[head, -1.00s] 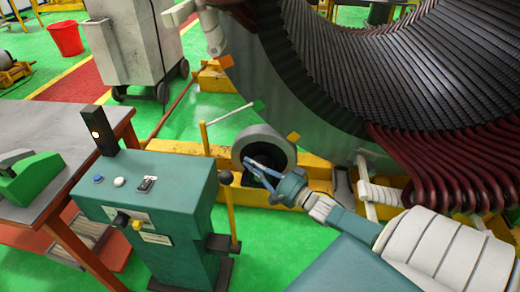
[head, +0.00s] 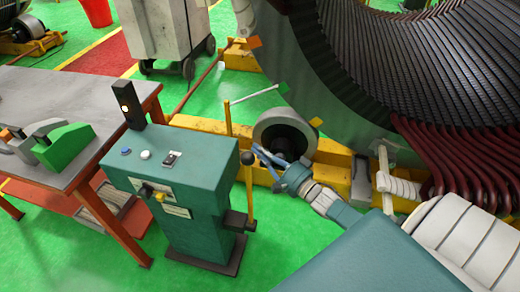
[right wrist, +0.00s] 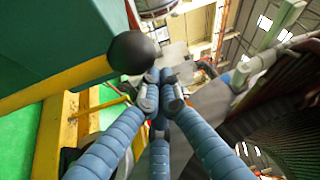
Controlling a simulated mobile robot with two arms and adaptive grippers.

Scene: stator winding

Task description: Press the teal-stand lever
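The teal stand (head: 170,235) is a box with buttons on its sloped top. Its lever, a yellow rod with a black ball knob (head: 248,158), rises upright from a dark block on the stand's right side. My right gripper (head: 259,158) is just right of the knob in the head view, fingers pointing left towards it. In the right wrist view, the knob (right wrist: 131,53) is close to the upper left of the fingertips (right wrist: 160,80). The fingertips come together with nothing between them. I cannot tell whether they touch the knob. My left gripper is out of view.
A grey roller (head: 285,132) lies just behind the gripper. Green floor is clear in front.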

